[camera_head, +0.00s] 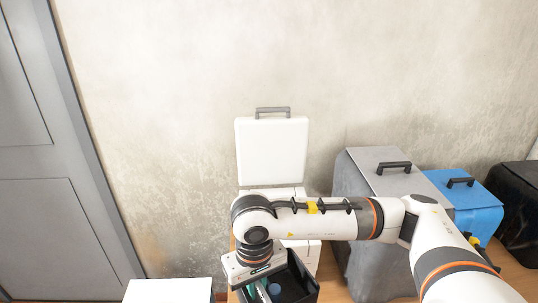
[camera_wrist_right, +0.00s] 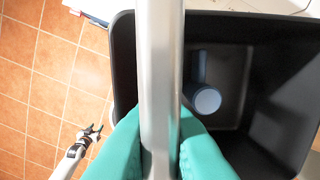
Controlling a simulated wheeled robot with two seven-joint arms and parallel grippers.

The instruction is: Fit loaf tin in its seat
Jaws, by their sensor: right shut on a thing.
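My right gripper (camera_head: 264,284) hangs at the black open-topped box (camera_head: 312,291) in the head view. In the right wrist view its teal fingers (camera_wrist_right: 160,150) are shut on a long silvery metal piece (camera_wrist_right: 162,70), which I take for the loaf tin seen edge-on. The piece crosses the view from top to bottom, in front of the black box's left part. The far ends of the piece are out of view, and the seat is not clearly visible. My left gripper (camera_wrist_right: 88,138) shows small over the floor in the right wrist view; its jaws are too small to judge.
A blue-grey round-ended thing (camera_wrist_right: 207,100) lies inside the black box. A white case (camera_head: 271,150) stands behind. A grey case (camera_head: 385,180) and a blue case (camera_head: 470,205) stand right. A white surface (camera_head: 168,291) is at lower left.

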